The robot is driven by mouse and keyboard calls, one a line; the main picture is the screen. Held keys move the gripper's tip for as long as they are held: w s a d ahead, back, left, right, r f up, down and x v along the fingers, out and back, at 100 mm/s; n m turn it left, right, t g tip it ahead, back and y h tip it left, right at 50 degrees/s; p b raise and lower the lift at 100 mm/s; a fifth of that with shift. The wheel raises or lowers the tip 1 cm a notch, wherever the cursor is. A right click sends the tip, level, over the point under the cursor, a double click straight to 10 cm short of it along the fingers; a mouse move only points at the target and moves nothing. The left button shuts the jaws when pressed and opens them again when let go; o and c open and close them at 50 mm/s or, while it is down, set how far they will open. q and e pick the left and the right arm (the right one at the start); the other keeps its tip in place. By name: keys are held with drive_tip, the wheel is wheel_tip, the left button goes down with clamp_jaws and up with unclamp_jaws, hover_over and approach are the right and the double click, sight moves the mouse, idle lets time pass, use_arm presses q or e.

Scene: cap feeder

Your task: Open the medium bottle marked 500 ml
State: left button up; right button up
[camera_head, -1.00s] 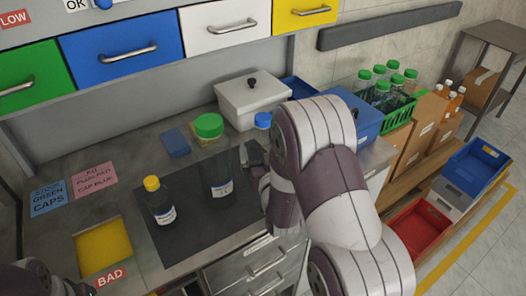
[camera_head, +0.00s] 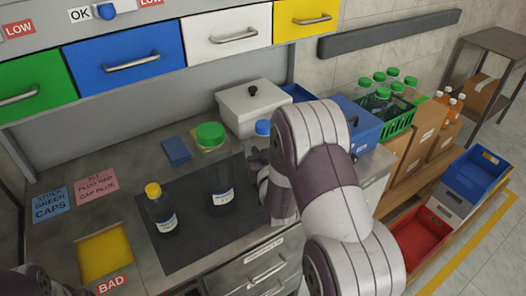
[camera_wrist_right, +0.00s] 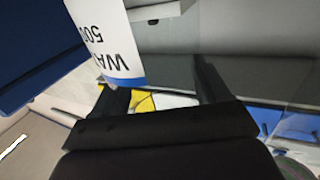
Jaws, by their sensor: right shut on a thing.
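The medium bottle shows its blue cap (camera_head: 263,127) in the head view, behind my right arm, which hides most of its body. In the right wrist view a white label (camera_wrist_right: 103,38) reads upside down "WA…" and "500". My right gripper (camera_wrist_right: 165,92) is shut on this clear bottle, with a dark finger on each side. In the head view my right gripper (camera_head: 259,162) is partly hidden by its own wrist. The cap is on the bottle. My left gripper is not visible; only a dark part of my arm shows at the bottom left.
A large green-capped bottle (camera_head: 222,180) and a small yellow-capped bottle (camera_head: 161,210) stand on the dark mat (camera_head: 190,245), left of my right gripper. A white lidded box (camera_head: 250,108) stands behind. A yellow recess (camera_head: 104,253) lies at front left.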

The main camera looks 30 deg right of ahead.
sight(263, 133)
drive_tip(key=shift+r, duration=0.55)
wheel_tip(263, 133, up, 3)
drive_tip(key=shift+r, duration=0.1)
drive_tip(key=s+d+r, duration=0.5)
drive_tip(key=s+r, duration=0.1)
drive_tip(key=s, duration=0.4)
drive_tip(key=shift+s+d+r, duration=0.15)
drive_tip(key=shift+d+r, duration=0.1)
drive_tip(key=o, duration=0.5)
drive_tip(key=c, duration=0.9)
